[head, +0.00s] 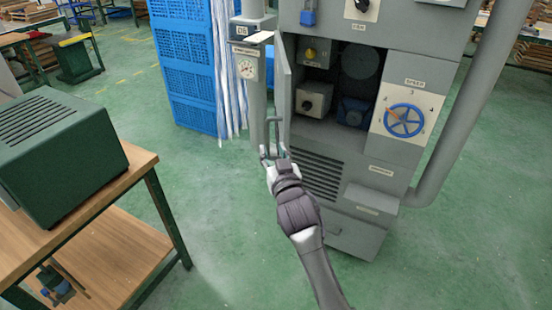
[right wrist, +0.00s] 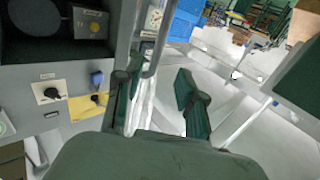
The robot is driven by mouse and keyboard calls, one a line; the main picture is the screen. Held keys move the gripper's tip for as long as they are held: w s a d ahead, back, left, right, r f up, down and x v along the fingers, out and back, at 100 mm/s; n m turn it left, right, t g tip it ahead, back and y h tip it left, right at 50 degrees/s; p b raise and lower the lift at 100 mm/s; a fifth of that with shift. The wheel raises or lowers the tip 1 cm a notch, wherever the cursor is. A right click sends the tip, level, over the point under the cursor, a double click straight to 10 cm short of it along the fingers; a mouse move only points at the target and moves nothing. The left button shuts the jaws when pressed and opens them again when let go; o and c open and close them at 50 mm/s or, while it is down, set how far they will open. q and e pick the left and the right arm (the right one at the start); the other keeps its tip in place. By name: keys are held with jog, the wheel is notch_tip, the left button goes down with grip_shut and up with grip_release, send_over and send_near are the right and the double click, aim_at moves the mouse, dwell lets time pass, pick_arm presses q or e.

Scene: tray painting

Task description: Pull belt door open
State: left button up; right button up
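The belt door (head: 283,88) is a light grey panel on the left side of the grey machine's compartment. It stands swung open, almost edge-on in the head view, and the compartment (head: 322,106) shows. Its bar handle (head: 268,132) is on the door's outer face. My right gripper (head: 274,154) is at the lower end of the handle. In the right wrist view its two dark fingers (right wrist: 156,98) are spread apart, with the handle (right wrist: 158,48) just beyond and between them in the picture. Contact cannot be told. My left gripper is not in view.
The grey machine (head: 372,190) has a blue handwheel (head: 404,120) at right. A gauge (head: 246,68) on a post stands behind the door. Blue crates (head: 188,75) are stacked behind. A wooden bench (head: 110,200) with a green box (head: 60,150) stands left. Green floor between is clear.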

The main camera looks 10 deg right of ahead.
jog(key=s, duration=0.2)
jog(key=shift+s+d, duration=0.15)
jog(key=shift+s, duration=0.25)
